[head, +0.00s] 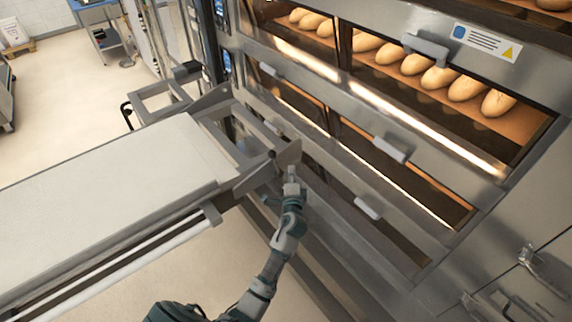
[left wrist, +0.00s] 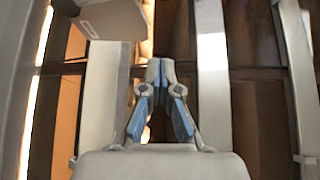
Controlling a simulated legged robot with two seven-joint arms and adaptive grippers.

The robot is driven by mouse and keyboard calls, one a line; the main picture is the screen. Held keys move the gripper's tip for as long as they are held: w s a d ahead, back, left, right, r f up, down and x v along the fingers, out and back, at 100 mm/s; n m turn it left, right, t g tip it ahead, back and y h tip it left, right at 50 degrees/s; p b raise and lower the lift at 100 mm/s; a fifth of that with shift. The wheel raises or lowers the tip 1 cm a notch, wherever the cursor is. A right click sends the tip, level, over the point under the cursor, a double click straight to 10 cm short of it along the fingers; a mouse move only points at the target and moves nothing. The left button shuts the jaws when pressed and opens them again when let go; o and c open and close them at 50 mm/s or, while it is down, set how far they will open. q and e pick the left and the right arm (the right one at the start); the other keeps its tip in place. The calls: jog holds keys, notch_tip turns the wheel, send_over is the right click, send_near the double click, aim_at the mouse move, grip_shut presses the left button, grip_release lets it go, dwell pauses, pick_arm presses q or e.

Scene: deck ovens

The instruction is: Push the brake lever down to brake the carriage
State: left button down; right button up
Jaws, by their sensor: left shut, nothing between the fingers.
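The carriage (head: 110,180) has a long pale belt and a grey metal frame, and it stands against the oven front. A grey angled end plate (head: 287,156) with a small dark knob (head: 272,154) is at its oven end. I cannot tell for certain which part is the brake lever. My left gripper (head: 291,174) is beside this end plate, in front of the oven. In the left wrist view its fingertips (left wrist: 160,70) meet and hold nothing. A grey plate (left wrist: 112,18) shows at the upper left there. My right gripper is not in view.
The deck oven (head: 425,180) fills the right side, with protruding door handles (head: 388,149) and loaves (head: 440,78) behind glass. A dark curved handle (head: 127,115) and a black block (head: 187,70) sit on the carriage's far side. Open floor (head: 60,85) lies at the upper left.

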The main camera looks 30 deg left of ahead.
aim_at(276, 164)
pick_arm(q)
jog(key=w+a, duration=0.1)
jog(key=a, duration=0.1)
jog(key=w+a+p, duration=0.1)
jog(key=w+a, duration=0.1)
jog(key=a, duration=0.1)
jog(key=w+a+p, duration=0.1)
jog(key=a, duration=0.1)
jog(key=shift+w+a, duration=0.15)
jog(key=shift+w, duration=0.25)
jog(key=shift+f, duration=0.1)
